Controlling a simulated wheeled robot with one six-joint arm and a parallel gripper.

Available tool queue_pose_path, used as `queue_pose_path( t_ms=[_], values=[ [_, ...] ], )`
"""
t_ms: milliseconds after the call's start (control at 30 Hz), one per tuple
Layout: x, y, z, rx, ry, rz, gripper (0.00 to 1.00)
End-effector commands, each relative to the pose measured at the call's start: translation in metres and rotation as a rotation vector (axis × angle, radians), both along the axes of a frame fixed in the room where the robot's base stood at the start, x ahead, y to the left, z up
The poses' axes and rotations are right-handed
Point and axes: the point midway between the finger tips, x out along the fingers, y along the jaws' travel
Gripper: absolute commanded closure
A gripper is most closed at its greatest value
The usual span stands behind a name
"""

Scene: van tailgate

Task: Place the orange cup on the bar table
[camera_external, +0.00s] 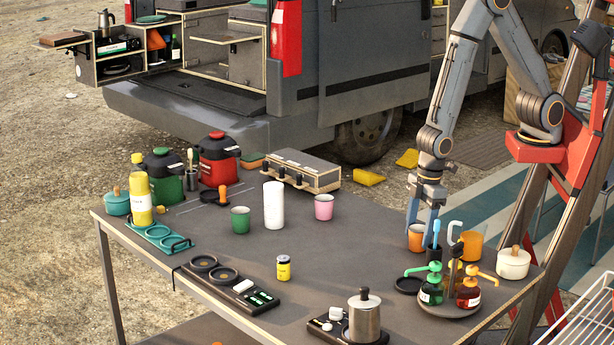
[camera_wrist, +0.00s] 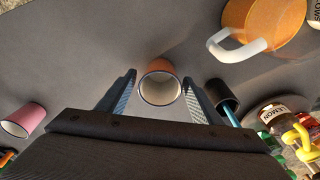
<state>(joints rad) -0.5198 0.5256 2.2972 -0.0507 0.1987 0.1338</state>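The orange cup (camera_external: 416,238) stands upright on the dark bar table (camera_external: 350,262), toward its right side. It also shows in the wrist view (camera_wrist: 159,90), with its pale inside facing the camera. My gripper (camera_external: 422,226) points down at the cup from above. In the wrist view the fingers of my gripper (camera_wrist: 160,78) are apart, one on each side of the cup, with a gap on both sides. The gripper is open and holds nothing. In the external view, the fingers hide part of the cup.
Close right are an orange mug (camera_external: 470,246) with a white handle, a black toothbrush cup (camera_wrist: 224,97) and a tray of pump bottles (camera_external: 431,288). A white pot (camera_external: 513,263) stands at the right edge. A pink cup (camera_external: 324,207) stands left. The table's middle is clear.

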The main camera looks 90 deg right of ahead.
Motion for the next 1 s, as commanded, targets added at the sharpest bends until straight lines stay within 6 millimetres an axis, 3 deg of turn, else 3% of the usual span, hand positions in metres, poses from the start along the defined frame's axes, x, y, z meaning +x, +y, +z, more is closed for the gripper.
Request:
queue_pose_path(
  t_ms=[467,1000],
  values=[
    [0.0,0.0,0.009,0.001,-0.003,0.0,0.37],
    [-0.008,-0.004,0.086,0.002,-0.005,0.001,0.37]
  ],
)
